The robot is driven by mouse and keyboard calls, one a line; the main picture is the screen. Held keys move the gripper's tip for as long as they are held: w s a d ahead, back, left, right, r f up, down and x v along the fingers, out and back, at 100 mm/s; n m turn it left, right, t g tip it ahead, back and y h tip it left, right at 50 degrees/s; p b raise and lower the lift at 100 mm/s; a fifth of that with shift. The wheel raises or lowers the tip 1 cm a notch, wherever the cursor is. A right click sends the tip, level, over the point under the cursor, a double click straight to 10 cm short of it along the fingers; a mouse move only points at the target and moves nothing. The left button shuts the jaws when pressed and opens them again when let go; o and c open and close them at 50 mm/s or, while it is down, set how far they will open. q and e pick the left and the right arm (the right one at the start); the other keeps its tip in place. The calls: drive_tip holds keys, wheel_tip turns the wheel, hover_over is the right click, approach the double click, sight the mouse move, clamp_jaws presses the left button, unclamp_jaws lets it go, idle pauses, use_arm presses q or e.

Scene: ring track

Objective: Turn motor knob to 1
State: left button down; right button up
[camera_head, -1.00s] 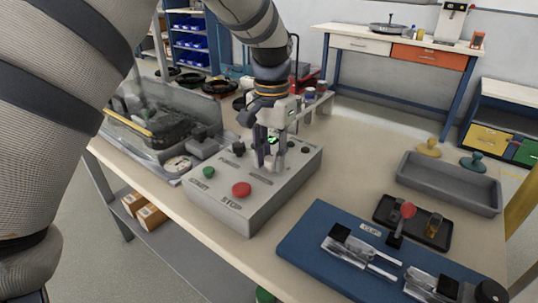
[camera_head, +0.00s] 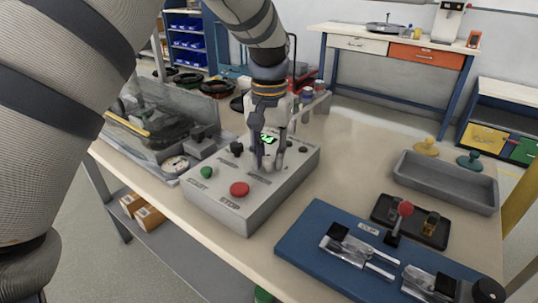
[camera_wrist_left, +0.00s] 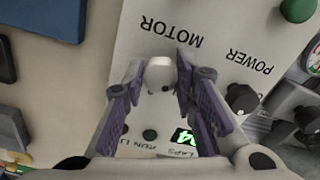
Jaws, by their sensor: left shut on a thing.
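The grey control box (camera_head: 230,212) stands on the bench with a red STOP button (camera_head: 239,189) and a green START button (camera_head: 206,172). My left gripper (camera_head: 269,165) points down over its top panel. In the left wrist view the motor knob (camera_wrist_left: 158,76), pale and rounded, sits between the two fingertips beside the MOTOR label, and my left gripper (camera_wrist_left: 160,82) is shut on it. The fingers hide its sides, and I cannot read its setting. A black knob (camera_wrist_left: 242,98) sits by the POWER label. A green lit display (camera_wrist_left: 183,137) is partly hidden by a finger. My right gripper is not in view.
A clear-walled track enclosure (camera_head: 150,118) stands left of the box. A blue board with metal clamps (camera_head: 318,240) lies to the right, near a dark tray (camera_head: 440,238) and a grey bin (camera_head: 447,190). Bare bench lies between the box and bin.

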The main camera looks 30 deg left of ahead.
sight(269, 158)
use_arm(q)
drive_tip(key=c, duration=1.3)
unclamp_jaws()
wheel_tip(269, 158, up, 12)
